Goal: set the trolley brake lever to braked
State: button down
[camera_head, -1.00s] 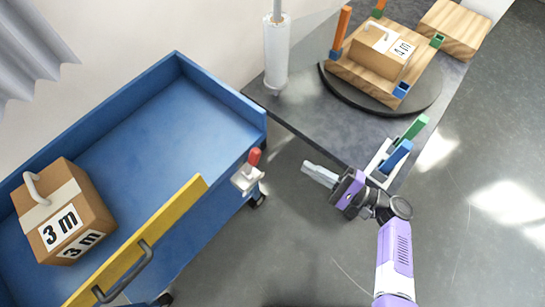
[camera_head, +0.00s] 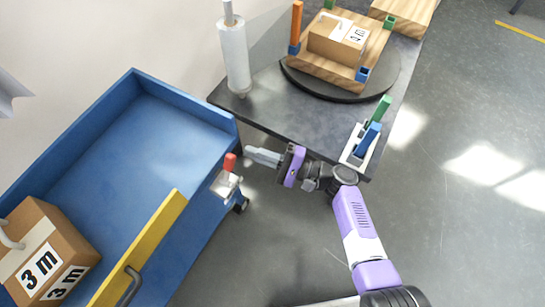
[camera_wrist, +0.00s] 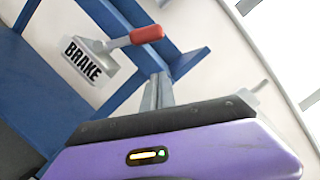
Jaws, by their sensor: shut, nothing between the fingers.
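The blue trolley (camera_head: 150,125) stands at the left. Its brake lever (camera_head: 229,163) has a red grip and sits on a pale bracket (camera_head: 225,185) at the trolley's near right corner. In the wrist view the red-tipped lever (camera_wrist: 146,35) sticks out to the right from the bracket labelled BRAKE (camera_wrist: 88,62). My gripper (camera_head: 250,151) is shut and empty, just right of the red grip in the head view. It also shows in the wrist view (camera_wrist: 157,85), below the red grip. I see no clear contact with the lever.
A dark table (camera_head: 290,118) stands behind my arm, with a roll on a post (camera_head: 234,55), a round turntable (camera_head: 385,85) and a holder with green and blue pieces (camera_head: 360,155). A carton (camera_head: 40,255) lies in the trolley. A yellow panel (camera_head: 140,245) edges its front.

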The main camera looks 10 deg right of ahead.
jog(key=shift+s+a+r+p, duration=0.4)
jog(key=shift+s+a+r, duration=0.1)
jog(key=shift+s+a, duration=0.15)
jog(key=shift+s+a+r+p, duration=0.4)
jog(key=shift+s+a+r, duration=0.1)
jog(key=shift+s, duration=0.2)
jog(key=shift+s+a+r+n, duration=0.15)
jog(key=shift+s+r+n, duration=0.1)
jog(key=shift+n, duration=0.25)
notch_tip(320, 180, up, 3)
jog(key=n+g+h+b, duration=0.2)
jog(key=n, duration=0.7)
send_over(226, 182)
jog(key=v, duration=0.3)
jog(key=shift+s+a+f+n+t+b, duration=0.35)
jog(key=shift+s+a+n+b, duration=0.25)
jog(key=shift+n, duration=0.4)
jog(key=shift+s+a+h, duration=0.15)
jog(key=shift+a+h, duration=0.05)
jog(key=shift+h, duration=0.1)
